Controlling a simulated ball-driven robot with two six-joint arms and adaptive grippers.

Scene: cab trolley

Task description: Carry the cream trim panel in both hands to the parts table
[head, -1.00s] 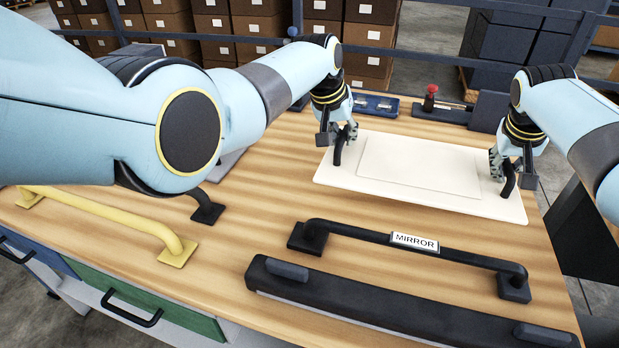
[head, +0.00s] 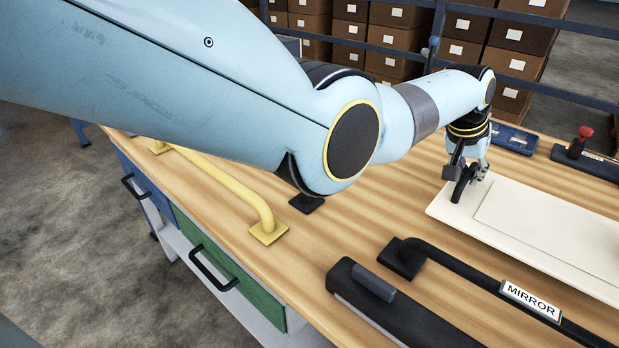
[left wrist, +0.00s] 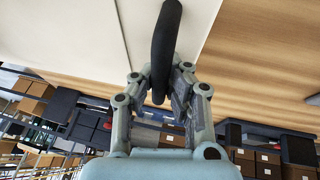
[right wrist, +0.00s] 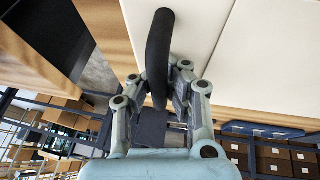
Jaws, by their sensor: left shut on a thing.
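The cream trim panel (head: 560,228) lies flat at or just above the wooden tabletop (head: 390,215); I cannot tell if it touches. Its right part is outside the head view. My left gripper (head: 466,180) is shut on the black handle at the panel's left end; the left wrist view shows the fingers (left wrist: 165,85) on this handle (left wrist: 165,45). My right gripper is out of the head view. In the right wrist view its fingers (right wrist: 162,85) are closed about the other black handle (right wrist: 158,50) on the panel (right wrist: 265,50).
A black handle bar labelled MIRROR (head: 470,268) and a dark long bar (head: 385,305) lie in front of the panel. A yellow handle (head: 225,185) is at the left edge. Blue trays (head: 512,138) lie behind. Grey floor (head: 90,240) is open at left.

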